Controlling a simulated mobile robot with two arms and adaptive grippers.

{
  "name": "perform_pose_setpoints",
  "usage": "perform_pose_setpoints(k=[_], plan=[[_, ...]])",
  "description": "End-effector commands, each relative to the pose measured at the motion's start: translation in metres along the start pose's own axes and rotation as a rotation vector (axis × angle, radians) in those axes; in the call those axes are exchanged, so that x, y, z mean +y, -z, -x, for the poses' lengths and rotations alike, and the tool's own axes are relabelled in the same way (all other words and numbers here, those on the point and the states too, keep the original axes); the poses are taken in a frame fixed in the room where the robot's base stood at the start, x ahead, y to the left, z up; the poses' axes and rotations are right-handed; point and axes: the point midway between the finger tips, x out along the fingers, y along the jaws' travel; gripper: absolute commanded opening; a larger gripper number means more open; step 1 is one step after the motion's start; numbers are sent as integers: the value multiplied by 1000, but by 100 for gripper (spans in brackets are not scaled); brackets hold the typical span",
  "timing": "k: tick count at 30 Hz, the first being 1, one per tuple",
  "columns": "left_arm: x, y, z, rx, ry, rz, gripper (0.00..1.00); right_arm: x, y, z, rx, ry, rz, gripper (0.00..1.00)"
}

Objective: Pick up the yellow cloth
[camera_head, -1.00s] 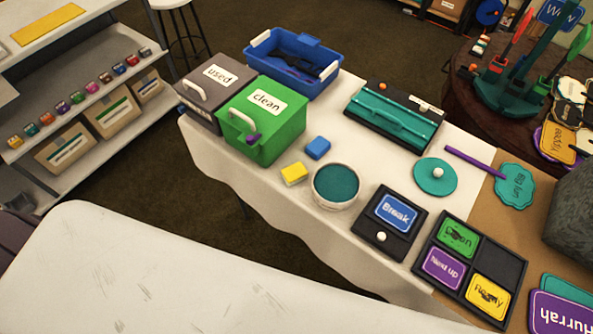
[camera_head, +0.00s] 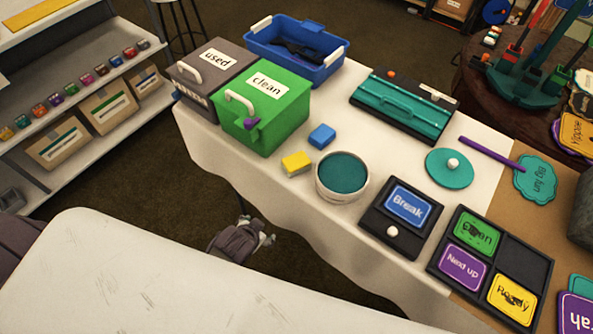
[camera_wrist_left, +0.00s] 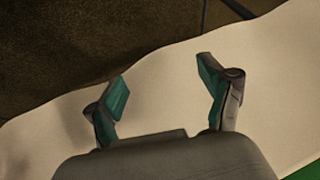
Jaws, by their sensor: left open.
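The yellow cloth (camera_head: 297,163) is a small folded yellow block with a pale lower edge. In the head view it lies near the front edge of the white-covered table (camera_head: 352,112), between the green "clean" box and the round teal-filled tub. My left gripper (camera_head: 258,230) is in front of the table's hanging cover, below and left of the yellow cloth and apart from it. In the left wrist view the left gripper (camera_wrist_left: 164,82) is open and empty, with the cream table cover behind its fingers. The yellow cloth does not show there. My right gripper is not in view.
A blue block (camera_head: 322,136) lies just behind the yellow cloth. The green box (camera_head: 282,115) stands to the left, and the tub (camera_head: 341,176) is close on the right. A black "Break" stand (camera_head: 395,228) is further right.

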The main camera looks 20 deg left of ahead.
Motion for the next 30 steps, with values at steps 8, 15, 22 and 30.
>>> perform_pose_setpoints(k=[8,15,22,30], plan=[[-32,83,75,172,93,-2,81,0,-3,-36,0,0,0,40],[-57,139,145,362,190,-20,81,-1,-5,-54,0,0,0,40],[-78,249,214,798,386,-222,81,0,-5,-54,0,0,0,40],[-32,349,327,1408,602,-700,81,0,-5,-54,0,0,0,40]])
